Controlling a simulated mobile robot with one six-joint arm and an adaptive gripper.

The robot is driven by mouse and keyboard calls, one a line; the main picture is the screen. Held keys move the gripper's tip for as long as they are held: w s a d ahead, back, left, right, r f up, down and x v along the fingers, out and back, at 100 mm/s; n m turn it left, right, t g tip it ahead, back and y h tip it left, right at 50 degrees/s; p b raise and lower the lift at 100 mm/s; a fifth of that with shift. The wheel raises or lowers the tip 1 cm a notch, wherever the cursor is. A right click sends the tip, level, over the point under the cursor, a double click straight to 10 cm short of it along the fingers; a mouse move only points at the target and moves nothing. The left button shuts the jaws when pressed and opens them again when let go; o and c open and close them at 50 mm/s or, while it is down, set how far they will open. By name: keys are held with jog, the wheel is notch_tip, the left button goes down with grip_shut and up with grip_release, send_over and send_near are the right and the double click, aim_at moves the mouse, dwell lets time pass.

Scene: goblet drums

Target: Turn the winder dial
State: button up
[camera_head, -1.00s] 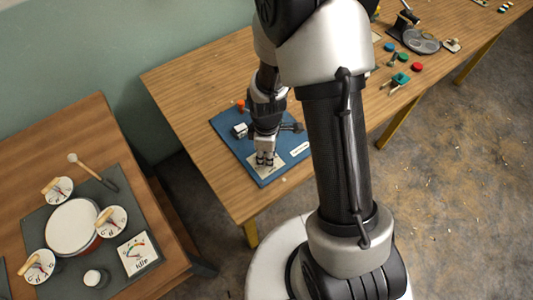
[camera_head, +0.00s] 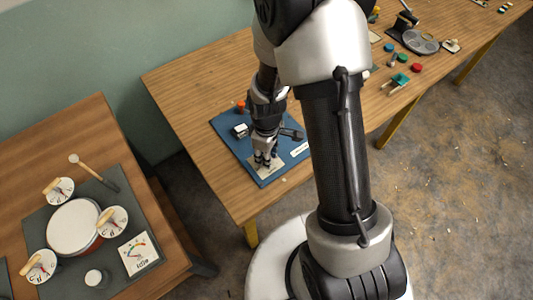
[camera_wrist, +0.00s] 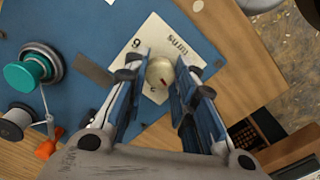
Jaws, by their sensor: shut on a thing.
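The winder dial (camera_wrist: 160,72) is a small cream round knob with a red mark. It sits on a white card (camera_wrist: 150,34) printed "turns" and a numeral, on a blue board (camera_wrist: 85,30). My gripper (camera_wrist: 167,76) has its two fingers on either side of the dial, shut on it. In the head view my gripper (camera_head: 265,159) points down over the white card near the board's front, and hides the dial. The blue board (camera_head: 225,125) lies on the wooden table.
A teal-topped spool (camera_wrist: 28,72), a grey spool (camera_wrist: 15,122) and an orange piece (camera_wrist: 46,148) stand on the board beside my gripper. Red and green items (camera_head: 416,67) lie farther right on the table. A separate table holds a drum (camera_head: 73,227) and several gauges.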

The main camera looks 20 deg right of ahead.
jog(key=m, duration=0.4)
jog(key=shift+m, duration=0.3)
jog(key=shift+m+p, duration=0.45)
jog(key=shift+m, duration=1.45)
jog(key=o, duration=1.1)
jog(key=shift+r, duration=0.15)
notch_tip(320, 180, up, 12)
jog(key=shift+f, duration=0.1)
